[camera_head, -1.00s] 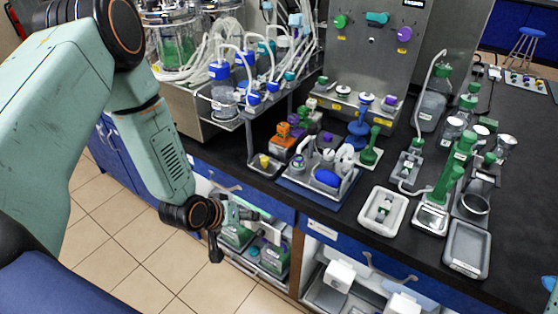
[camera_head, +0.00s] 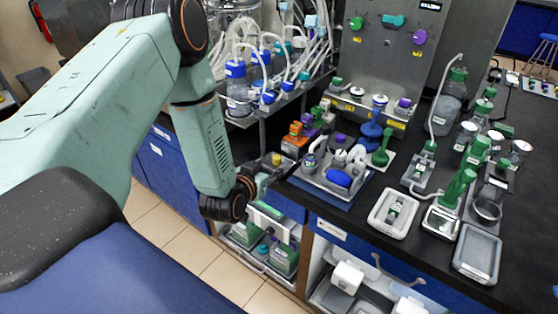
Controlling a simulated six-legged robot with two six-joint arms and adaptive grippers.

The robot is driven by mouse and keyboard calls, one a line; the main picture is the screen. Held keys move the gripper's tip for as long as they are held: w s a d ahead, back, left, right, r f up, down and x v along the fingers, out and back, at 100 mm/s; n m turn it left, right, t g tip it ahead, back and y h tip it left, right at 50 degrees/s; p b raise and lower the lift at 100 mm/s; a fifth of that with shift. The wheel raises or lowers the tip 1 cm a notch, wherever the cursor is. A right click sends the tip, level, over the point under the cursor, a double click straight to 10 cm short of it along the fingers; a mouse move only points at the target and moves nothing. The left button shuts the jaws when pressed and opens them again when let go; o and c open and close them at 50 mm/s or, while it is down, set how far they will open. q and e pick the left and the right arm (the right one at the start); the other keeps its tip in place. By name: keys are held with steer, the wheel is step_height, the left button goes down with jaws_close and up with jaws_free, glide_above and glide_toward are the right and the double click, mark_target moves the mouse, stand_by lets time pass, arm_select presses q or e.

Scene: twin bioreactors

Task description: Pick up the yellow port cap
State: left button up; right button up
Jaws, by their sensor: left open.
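The yellow port cap (camera_head: 276,159) is a small yellow piece at the near left edge of the black bench, on a small grey tray that my gripper partly hides. My left gripper (camera_head: 272,174) is open and empty at the bench edge, just in front of and below the cap in the picture. Whether its fingers touch the tray cannot be told. My right gripper is out of view.
Right of the cap stands a blue-based tray (camera_head: 345,196) with a blue-and-white assembly. Orange and green parts (camera_head: 297,132) stand behind it. A white tray (camera_head: 374,220) and grey tray (camera_head: 458,262) lie farther right. Open shelves are below the bench.

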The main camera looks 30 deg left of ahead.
mark_target(275, 160)
arm_select(q)
steer(key=x, duration=0.5)
steer(key=shift+w+a, duration=0.25)
steer(key=shift+a, duration=0.2)
steer(key=shift+w+d+f, duration=0.15)
steer(key=shift+w+d, duration=0.05)
steer(key=shift+w, duration=0.4)
steer(key=shift+w+a+f, duration=0.1)
steer(key=shift+a, duration=0.15)
steer(key=shift+c, duration=1.4)
steer(key=c, duration=0.5)
steer(key=shift+c, duration=0.7)
